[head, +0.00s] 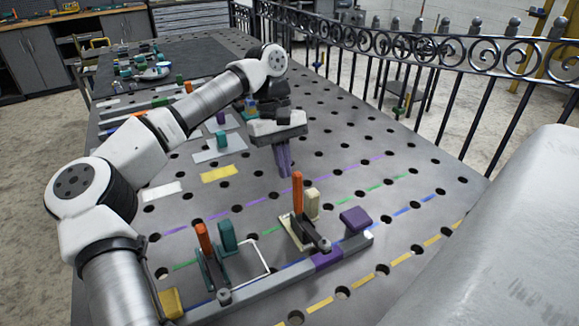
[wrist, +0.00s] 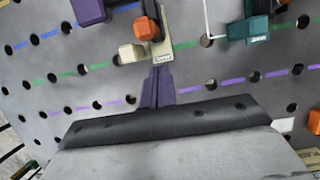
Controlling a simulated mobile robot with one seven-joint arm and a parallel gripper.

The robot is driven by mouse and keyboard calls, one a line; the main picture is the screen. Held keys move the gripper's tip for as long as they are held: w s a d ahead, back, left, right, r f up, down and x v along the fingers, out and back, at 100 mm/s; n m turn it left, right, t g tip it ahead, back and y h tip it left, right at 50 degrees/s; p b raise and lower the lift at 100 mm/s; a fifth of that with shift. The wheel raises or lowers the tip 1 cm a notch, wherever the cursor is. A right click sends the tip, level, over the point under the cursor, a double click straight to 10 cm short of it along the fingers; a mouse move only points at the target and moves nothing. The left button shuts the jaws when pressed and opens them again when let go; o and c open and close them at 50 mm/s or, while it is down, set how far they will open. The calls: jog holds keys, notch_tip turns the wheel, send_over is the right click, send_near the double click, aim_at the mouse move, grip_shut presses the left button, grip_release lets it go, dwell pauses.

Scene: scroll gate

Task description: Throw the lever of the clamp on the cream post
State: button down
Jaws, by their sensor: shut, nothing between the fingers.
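The clamp on the cream post (head: 312,203) stands on a grey rail near the front of the perforated table. Its orange lever (head: 297,190) points upright beside the post. In the wrist view the cream clamp (wrist: 163,47) and its orange lever (wrist: 145,28) lie just beyond the fingertips. My gripper (head: 285,175) has purple fingers pointing down, closed together and empty. It is behind the cream clamp in the head view, above the table and apart from the lever. The closed fingers also show in the wrist view (wrist: 157,75).
A second clamp with a teal post (head: 227,235) and upright orange lever (head: 203,238) stands left on the same rail (head: 275,278). A purple block (head: 355,217) is right of the cream clamp. A dark railing (head: 400,48) runs along the far right edge.

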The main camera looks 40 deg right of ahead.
aim_at(294, 175)
jog(key=shift+s+a+r, duration=0.1)
jog(key=shift+s+a, duration=0.05)
jog(key=shift+s, duration=0.5)
jog(key=shift+s+a+r, duration=0.1)
jog(key=shift+s+a, duration=0.05)
jog(key=shift+s, duration=0.45)
jog(key=shift+s+a+t+b, duration=0.25)
jog(key=shift+s+t+b, duration=0.6)
jog(key=shift+b, duration=0.15)
jog(key=shift+s+a+r+t+h+b, duration=0.2)
jog(key=shift+s+t+b, duration=0.1)
jog(key=shift+s, duration=0.4)
jog(key=shift+s+a+r+t+h+b, duration=0.1)
jog(key=shift+s+t+h+b, duration=0.15)
jog(key=shift+s, duration=0.45)
notch_tip(294, 175, up, 14)
jog(key=w, duration=0.1)
jog(key=shift+w+d+f, duration=0.15)
